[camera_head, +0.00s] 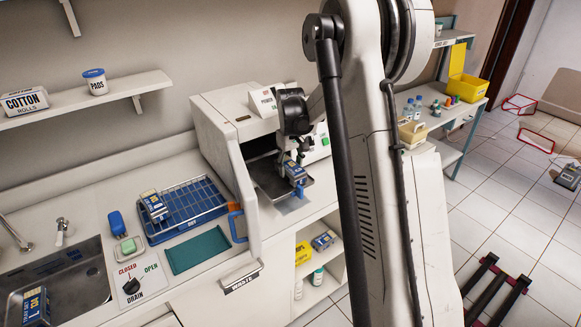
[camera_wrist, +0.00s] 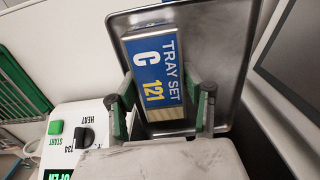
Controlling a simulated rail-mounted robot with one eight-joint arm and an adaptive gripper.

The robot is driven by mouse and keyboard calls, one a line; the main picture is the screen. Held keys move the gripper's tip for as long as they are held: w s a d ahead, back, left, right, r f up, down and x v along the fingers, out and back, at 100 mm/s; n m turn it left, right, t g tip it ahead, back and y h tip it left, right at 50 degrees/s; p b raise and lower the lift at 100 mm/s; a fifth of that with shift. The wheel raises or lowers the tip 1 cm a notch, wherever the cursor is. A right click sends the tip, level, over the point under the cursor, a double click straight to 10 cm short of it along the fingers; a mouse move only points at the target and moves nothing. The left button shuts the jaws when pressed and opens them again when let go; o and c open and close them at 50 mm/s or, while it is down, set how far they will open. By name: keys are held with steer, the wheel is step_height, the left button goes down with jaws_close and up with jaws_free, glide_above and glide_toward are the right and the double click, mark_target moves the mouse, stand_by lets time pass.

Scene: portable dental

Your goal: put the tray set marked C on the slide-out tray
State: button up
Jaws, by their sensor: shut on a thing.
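The tray set marked C (camera_wrist: 155,65) is a blue pack with "TRAY SET C 121" on its label. In the head view it (camera_head: 294,171) is at the slide-out tray (camera_head: 268,183), a grey metal tray extending from the white box-shaped unit. My gripper (camera_wrist: 165,103) is shut on the pack, one finger on each side near its lower end. The tray's metal surface (camera_wrist: 215,40) shows behind and around the pack in the wrist view. I cannot tell whether the pack touches the tray. My arm covers part of the unit in the head view.
A control panel (camera_wrist: 85,130) has START and HEAT controls. A blue wire rack (camera_head: 190,215) holds another pack. The unit's open door (camera_head: 239,222) stands left of the tray. A sink (camera_head: 80,285) holds a pack, and a lower shelf (camera_head: 325,278) holds a yellow box and a pack.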

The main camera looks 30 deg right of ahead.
steer(key=shift+f, duration=0.2)
steer(key=o, duration=1.4)
steer(key=shift+r, duration=0.1)
steer(key=shift+r, duration=0.1)
